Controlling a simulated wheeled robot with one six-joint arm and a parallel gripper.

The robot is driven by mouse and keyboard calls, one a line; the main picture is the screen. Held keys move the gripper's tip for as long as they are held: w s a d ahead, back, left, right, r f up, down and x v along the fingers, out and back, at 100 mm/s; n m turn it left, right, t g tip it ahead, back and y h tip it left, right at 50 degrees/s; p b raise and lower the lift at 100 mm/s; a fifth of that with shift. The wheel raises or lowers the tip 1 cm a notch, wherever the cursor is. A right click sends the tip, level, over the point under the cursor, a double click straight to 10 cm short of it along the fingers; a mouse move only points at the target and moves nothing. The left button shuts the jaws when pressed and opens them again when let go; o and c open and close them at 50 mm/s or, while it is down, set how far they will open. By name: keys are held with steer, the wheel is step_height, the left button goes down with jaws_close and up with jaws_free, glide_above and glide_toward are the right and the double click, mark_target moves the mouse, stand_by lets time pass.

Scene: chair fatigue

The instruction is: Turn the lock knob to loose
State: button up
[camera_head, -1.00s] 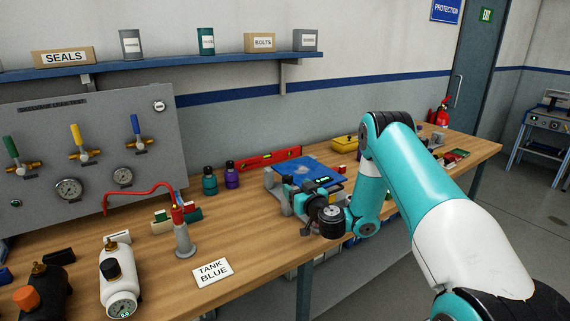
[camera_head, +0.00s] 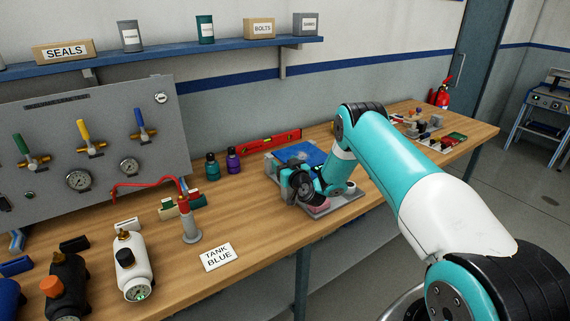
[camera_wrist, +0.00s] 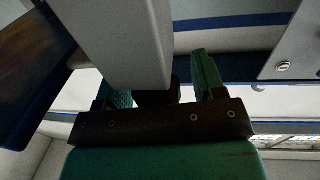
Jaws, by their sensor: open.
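My gripper (camera_head: 290,185) is low over the bench at the grey fixture (camera_head: 322,208), in front of a blue panel (camera_head: 312,153). In the wrist view my gripper (camera_wrist: 165,82) has its two green-padded fingers apart, so it is open. A grey bar (camera_wrist: 120,40) crosses close to the camera and covers part of the left finger. A dark block (camera_wrist: 158,97) shows between the fingers; I cannot tell what it is or whether it is touched. I cannot make out the lock knob or its setting; my arm and gripper hide much of the fixture.
A red torch-like tool on a stand (camera_head: 188,220) and a TANK BLUE card (camera_head: 219,256) lie left of my gripper. Teal (camera_head: 212,167) and purple (camera_head: 233,160) bottles stand behind. A gauge panel (camera_head: 90,150) is at left. Bare bench lies in front of the bottles.

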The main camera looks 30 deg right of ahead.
steer(key=c, duration=0.9)
steer(key=shift+f+b, duration=0.25)
steer(key=shift+b, duration=0.65)
